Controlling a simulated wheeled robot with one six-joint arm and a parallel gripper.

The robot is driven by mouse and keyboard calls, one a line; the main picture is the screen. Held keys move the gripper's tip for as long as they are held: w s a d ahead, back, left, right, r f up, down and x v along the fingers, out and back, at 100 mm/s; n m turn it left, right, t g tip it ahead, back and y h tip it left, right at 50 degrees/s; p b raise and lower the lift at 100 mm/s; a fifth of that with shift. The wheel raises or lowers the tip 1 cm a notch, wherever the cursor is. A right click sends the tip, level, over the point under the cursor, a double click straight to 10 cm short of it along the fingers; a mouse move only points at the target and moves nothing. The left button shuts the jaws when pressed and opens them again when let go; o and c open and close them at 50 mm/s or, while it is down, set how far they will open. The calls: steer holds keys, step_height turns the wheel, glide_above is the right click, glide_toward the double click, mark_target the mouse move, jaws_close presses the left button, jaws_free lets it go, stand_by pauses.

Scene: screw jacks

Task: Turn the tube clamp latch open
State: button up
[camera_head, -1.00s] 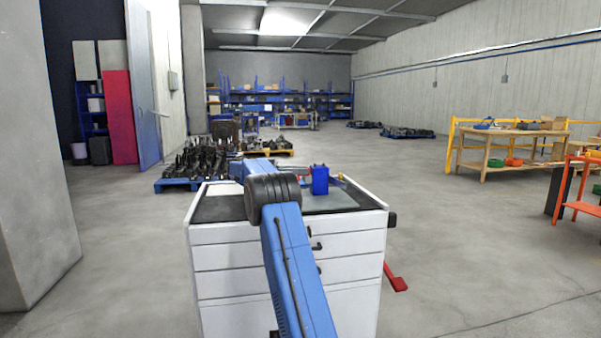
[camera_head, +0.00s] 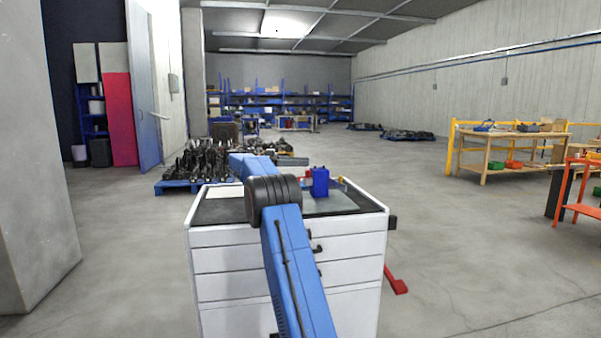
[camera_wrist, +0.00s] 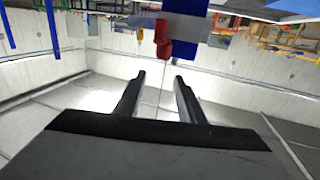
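A blue block-like piece (camera_head: 320,181) stands upright on the bench top, with a small red part (camera_head: 309,174) at its left. In the wrist view, which looks upside down, the blue piece (camera_wrist: 188,28) is at the top centre. I cannot tell which of these is the tube clamp latch. My gripper (camera_wrist: 160,77) is open, its two black fingers apart with nothing held. The red part lies beyond the fingertips, apart from them.
The white drawer bench (camera_head: 230,262) has a grey mat (camera_head: 335,204) on top. A blue pallet of dark parts (camera_head: 195,170) stands behind it at left. A wooden table (camera_head: 510,140) and an orange-red stand (camera_head: 580,180) are at right. The floor beside the bench is mostly clear.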

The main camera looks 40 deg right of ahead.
steer(key=shift+r, duration=2.8)
